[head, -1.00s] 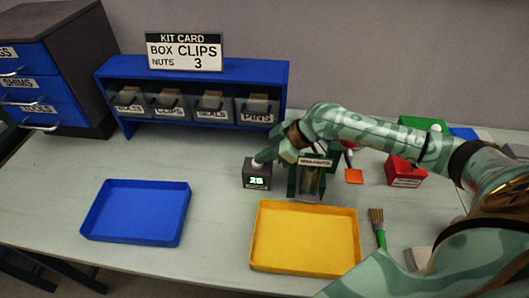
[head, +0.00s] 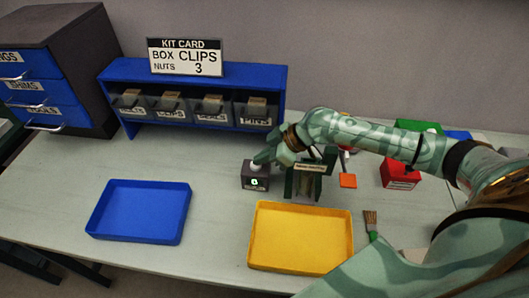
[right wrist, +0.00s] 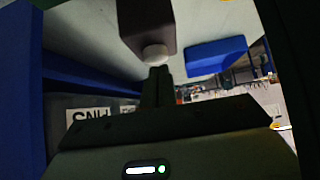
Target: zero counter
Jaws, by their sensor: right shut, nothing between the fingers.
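The counter (head: 255,182) is a small dark box on the table, behind the yellow tray. Its green display reads what looks like a single 0. A white round button (right wrist: 155,53) sits on the dark counter box (right wrist: 147,22) in the right wrist view. My right gripper (head: 260,161) is at the top of the counter, shut and empty. Its closed fingertips (right wrist: 157,72) are at the button in the right wrist view; I cannot tell whether they touch it. My left gripper is not in view.
A dark green stand (head: 304,183) is close to the right of the counter. A yellow tray (head: 300,268) and a blue tray (head: 136,236) lie in front. A blue bin rack (head: 200,70) stands behind. A red box (head: 400,173) and a brush (head: 371,222) are at right.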

